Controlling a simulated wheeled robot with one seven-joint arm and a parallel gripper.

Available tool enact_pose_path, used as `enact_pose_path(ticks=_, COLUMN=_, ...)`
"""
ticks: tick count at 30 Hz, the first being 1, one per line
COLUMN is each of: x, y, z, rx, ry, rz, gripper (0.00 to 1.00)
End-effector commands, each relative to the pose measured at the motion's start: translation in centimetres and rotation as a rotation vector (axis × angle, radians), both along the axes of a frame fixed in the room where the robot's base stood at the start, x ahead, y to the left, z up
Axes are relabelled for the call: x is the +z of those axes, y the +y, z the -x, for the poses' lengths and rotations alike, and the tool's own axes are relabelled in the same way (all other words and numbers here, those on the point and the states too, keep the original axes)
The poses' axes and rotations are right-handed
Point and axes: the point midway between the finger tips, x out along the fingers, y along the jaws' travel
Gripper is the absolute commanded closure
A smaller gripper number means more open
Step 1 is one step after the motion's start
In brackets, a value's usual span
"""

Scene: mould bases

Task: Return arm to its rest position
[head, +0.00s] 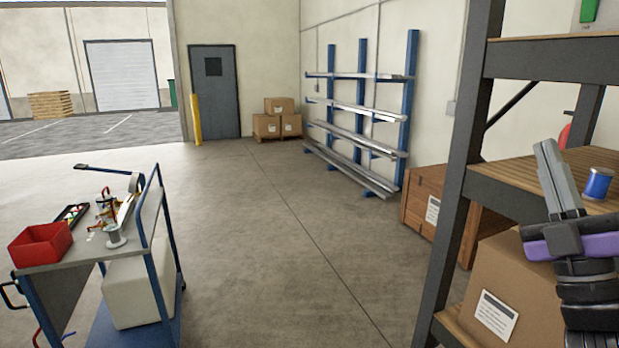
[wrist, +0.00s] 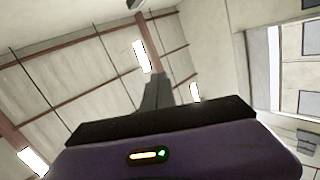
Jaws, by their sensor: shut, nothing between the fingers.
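My gripper (head: 549,160) is at the right of the head view, pointing up. Its grey fingers are together and hold nothing. It is in front of the wooden shelf of a dark metal rack, beside a blue can (head: 597,183); I cannot tell how far apart they are. The wrist view looks up past the purple wrist body to the shut fingers (wrist: 155,90), with only ceiling and wall beyond them.
The dark rack (head: 460,150) stands close at right, with a cardboard box (head: 520,290) on its lower shelf. A blue cart (head: 75,265) with a red bin (head: 40,246) stands at left. A wooden crate (head: 425,205) is behind the rack. The middle floor is clear.

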Motion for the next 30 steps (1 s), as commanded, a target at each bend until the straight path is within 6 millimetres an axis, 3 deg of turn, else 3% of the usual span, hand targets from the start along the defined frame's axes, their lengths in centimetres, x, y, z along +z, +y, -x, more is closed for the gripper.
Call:
enact_pose_path(ticks=3, x=-4.3, y=0.6, z=1.6, rx=0.091, ry=0.053, rz=-0.177, gripper=1.0)
enact_pose_path(ticks=17, x=-19.7, y=4.0, z=10.1, rx=0.327, ry=0.274, rz=-0.743, gripper=1.0)
enact_pose_path(ticks=24, x=-26.5, y=6.3, z=16.1, rx=0.378, ry=0.422, rz=-0.968, gripper=1.0)
enact_pose_path(ticks=30, x=-31.0, y=8.1, z=21.9, rx=0.382, ry=0.569, rz=-1.105, gripper=1.0)
